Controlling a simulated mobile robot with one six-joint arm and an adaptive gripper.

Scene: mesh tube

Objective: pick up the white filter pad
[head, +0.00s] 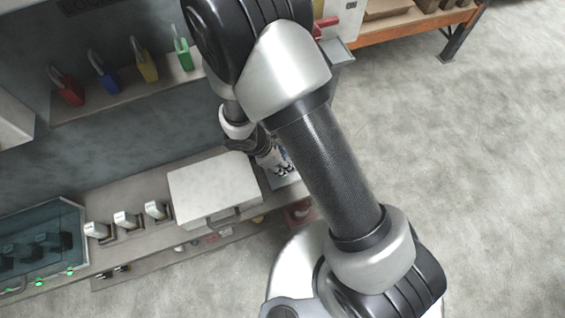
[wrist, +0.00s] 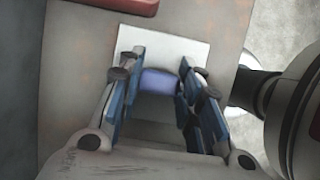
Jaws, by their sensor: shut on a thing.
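My gripper (wrist: 158,68) points down, its blue-padded fingers shut on a rounded blue-violet thing (wrist: 158,82) that shows between them in the wrist view. A flat white square (wrist: 160,38) lies just beyond the fingertips and is wider than the gap between them. It may be the white filter pad, but I cannot tell for sure. I cannot tell whether the fingers touch it. In the head view my gripper (head: 274,160) is small, partly hidden by my arm, beside a white box on the bench.
A white box (head: 213,188) with a handle stands left of my gripper on the bench. Several coloured padlocks stand on the shelf (head: 128,93) behind. A glass case (head: 42,245) is at the far left. In the wrist view a red thing (wrist: 128,5) lies at the top edge.

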